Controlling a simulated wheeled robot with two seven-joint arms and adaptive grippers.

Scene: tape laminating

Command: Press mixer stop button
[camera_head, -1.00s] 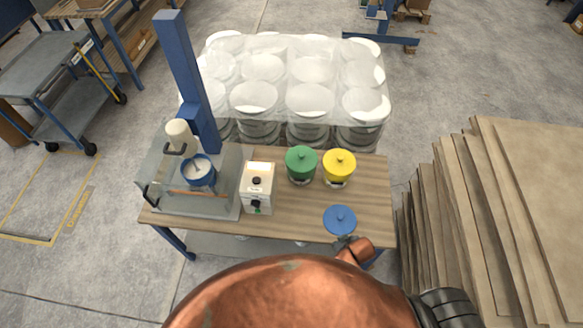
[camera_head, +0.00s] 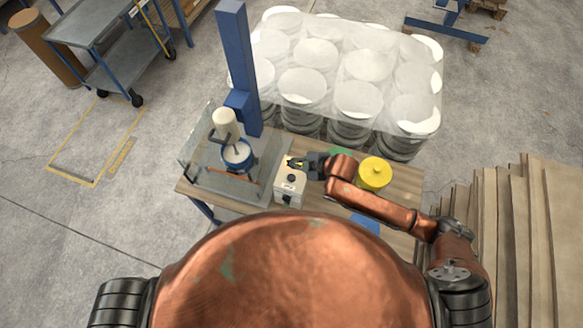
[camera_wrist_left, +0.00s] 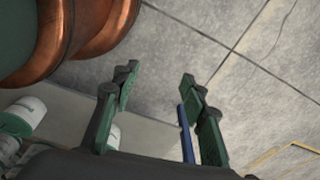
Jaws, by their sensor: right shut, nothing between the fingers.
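The mixer (camera_head: 237,153), with a blue bowl under a white head, stands on the left of the wooden table inside a clear guard. The control box (camera_head: 291,186), pale with dark knobs on its front, sits just right of it. My right gripper (camera_head: 297,162) is shut and empty at the upper part of the control box. I cannot tell if it touches the box, and the stop button cannot be made out. My left gripper (camera_wrist_left: 158,88) shows only in the left wrist view, with its fingers apart and nothing between them, above the floor.
A green lid (camera_head: 341,153) and a blue lid (camera_head: 365,222) are partly hidden by the arm. Wrapped drums (camera_head: 357,97) stand behind the table. Stacked boards (camera_head: 507,230) are at the right.

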